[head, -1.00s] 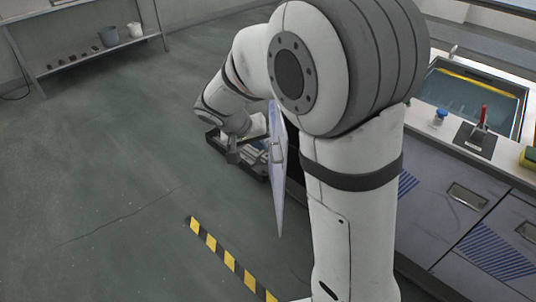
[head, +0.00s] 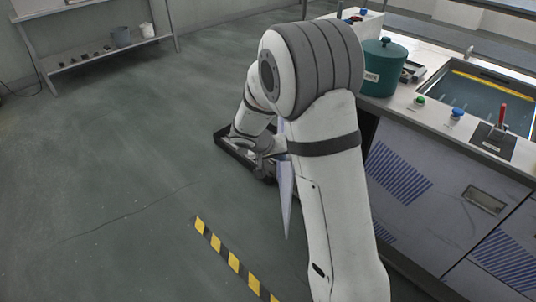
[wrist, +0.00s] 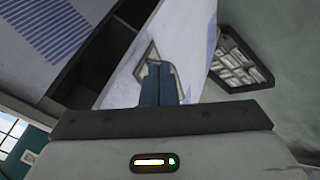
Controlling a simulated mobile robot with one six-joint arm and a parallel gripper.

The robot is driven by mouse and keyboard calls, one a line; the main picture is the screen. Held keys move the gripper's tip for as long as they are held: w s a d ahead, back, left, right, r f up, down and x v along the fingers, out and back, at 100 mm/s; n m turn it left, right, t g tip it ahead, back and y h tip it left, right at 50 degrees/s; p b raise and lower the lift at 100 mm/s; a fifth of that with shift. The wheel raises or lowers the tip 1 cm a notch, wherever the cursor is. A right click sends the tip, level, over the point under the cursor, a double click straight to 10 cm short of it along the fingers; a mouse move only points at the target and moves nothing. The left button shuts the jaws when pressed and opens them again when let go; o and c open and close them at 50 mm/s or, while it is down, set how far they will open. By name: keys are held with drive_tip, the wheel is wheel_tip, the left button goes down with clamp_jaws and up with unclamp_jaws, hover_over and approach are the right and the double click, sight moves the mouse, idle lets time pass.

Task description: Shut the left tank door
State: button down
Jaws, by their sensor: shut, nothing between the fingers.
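The left tank door (head: 286,205) stands open in the head view, seen almost edge-on as a thin pale panel sticking out from the cabinet beside my arm. In the wrist view the door (wrist: 190,25) is a pale panel with a framed handle (wrist: 144,62) and blue stripes at its edge. My gripper (wrist: 158,68) is shut and empty, its dark blue fingertips overlapping the handle area; I cannot tell whether they touch it. In the head view my arm hides most of the door and the gripper.
A dark tray (head: 232,150) with pale pieces lies on the floor beyond the door. The counter holds a green pot (head: 383,68), buttons, a red-handled lever (head: 501,116) and a sunken tank (head: 490,95).

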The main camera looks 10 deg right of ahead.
drive_tip(key=shift+s+d, duration=0.1)
drive_tip(key=shift+d, duration=0.65)
